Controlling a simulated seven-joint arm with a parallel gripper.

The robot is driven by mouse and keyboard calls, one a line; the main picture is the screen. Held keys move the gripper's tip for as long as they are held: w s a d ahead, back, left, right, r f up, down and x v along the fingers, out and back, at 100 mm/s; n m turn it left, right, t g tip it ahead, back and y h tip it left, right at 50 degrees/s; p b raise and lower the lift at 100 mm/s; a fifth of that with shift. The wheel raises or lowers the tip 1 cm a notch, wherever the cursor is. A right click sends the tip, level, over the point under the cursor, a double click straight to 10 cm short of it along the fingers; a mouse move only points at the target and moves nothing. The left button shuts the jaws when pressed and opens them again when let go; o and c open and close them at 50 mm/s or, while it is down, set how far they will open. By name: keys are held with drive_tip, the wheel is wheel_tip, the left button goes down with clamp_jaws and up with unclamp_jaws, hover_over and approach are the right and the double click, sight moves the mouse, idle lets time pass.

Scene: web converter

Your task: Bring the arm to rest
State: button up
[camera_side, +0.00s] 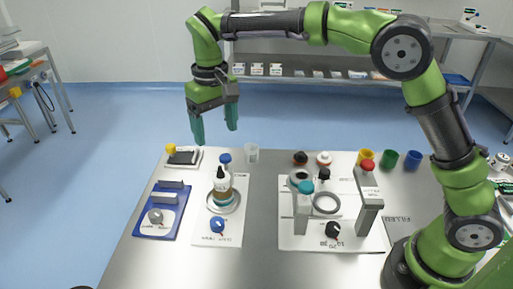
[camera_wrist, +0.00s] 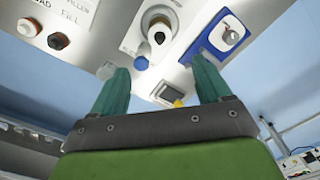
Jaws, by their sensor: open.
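My gripper (camera_side: 215,124) hangs from my raised green arm above the back left part of the table in the side view. Its two teal fingers are apart with nothing between them. In the wrist view the gripper (camera_wrist: 160,85) also shows open, with the table top beyond the fingers. The fingers touch nothing on the table (camera_side: 262,245).
A white board (camera_side: 300,242) holds upright posts and a ring. Yellow, green and blue cups (camera_side: 412,160) stand at the back right.

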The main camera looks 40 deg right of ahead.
drive_tip(key=s+d+r+m+t+y, duration=0.1)
drive_tip(key=s+d+m+t, duration=0.1)
drive_tip(key=s+d, duration=0.5)
drive_tip(key=s+d+r+m+t+y, duration=0.1)
drive_tip(key=s+d+t, duration=0.4)
drive_tip(key=s, duration=1.1)
drive_tip(key=d+m, duration=0.1)
drive_tip(key=d, duration=0.2)
drive_tip(key=shift+r, duration=0.35)
